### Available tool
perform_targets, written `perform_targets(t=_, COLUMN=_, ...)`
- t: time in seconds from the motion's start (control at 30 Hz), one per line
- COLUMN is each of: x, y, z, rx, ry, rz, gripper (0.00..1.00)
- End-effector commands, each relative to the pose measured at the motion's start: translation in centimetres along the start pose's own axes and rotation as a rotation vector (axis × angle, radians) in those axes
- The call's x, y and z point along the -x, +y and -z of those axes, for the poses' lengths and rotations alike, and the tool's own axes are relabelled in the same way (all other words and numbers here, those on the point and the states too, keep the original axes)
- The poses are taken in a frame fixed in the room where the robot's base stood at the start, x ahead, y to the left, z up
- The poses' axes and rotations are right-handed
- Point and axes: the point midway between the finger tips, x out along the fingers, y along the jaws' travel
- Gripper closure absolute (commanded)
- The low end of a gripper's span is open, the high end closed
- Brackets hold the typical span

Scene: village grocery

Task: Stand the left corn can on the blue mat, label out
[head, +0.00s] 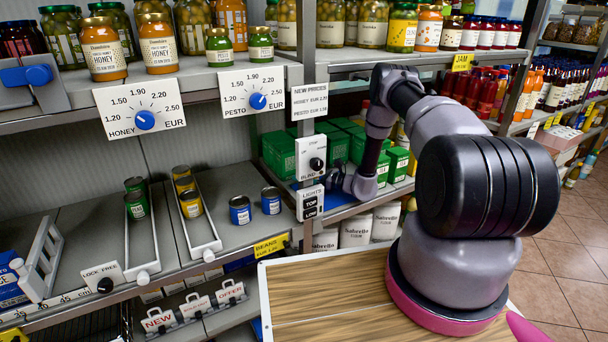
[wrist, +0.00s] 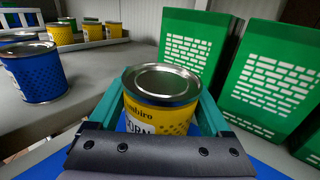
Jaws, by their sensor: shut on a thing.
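A yellow corn can (wrist: 160,118) with a silver lid stands upright between the teal fingers of my gripper (wrist: 163,105) in the wrist view. My gripper is shut on its sides. Part of its label, with the letters "ORN", faces the wrist camera; the dark palm hides its lower part. The blue mat (wrist: 265,160) shows beside and below the gripper; whether the can touches it is hidden. In the head view the mat (head: 345,211) shows on the shelf right of the post, and the post and switch panels hide the fingers and held can.
Green boxes (wrist: 185,45) stand close behind and right of the can. The post with the lights switch (head: 310,203) is close to my wrist. Blue cans (head: 240,210) stand on the left shelf. Yellow cans (head: 191,205) and green cans (head: 136,205) stand in chutes.

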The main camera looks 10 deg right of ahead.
Motion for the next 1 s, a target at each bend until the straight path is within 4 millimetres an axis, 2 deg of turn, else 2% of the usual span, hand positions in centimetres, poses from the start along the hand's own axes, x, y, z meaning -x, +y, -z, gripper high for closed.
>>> perform_targets(t=0.03, x=0.1, y=0.2, z=0.6, rx=-0.006, ry=0.002, rz=0.001, gripper=1.00)
perform_targets(t=0.23, x=0.2, y=0.3, z=1.1, rx=-0.008, ry=0.004, rz=0.001, gripper=1.00)
perform_targets(t=0.27, x=0.2, y=0.3, z=1.2, rx=-0.008, ry=0.005, rz=0.000, gripper=0.07)
perform_targets(t=0.3, x=0.2, y=0.3, z=1.2, rx=-0.008, ry=0.005, rz=0.000, gripper=0.00)
perform_targets(t=0.57, x=0.2, y=0.3, z=1.0, rx=-0.008, ry=0.005, rz=0.000, gripper=0.00)
perform_targets(t=0.7, x=0.4, y=0.2, z=-0.2, rx=-0.008, ry=0.005, rz=0.001, gripper=0.00)
perform_targets(t=1.0, x=7.1, y=0.1, z=-0.3, rx=-0.008, ry=0.003, rz=0.005, gripper=0.00)
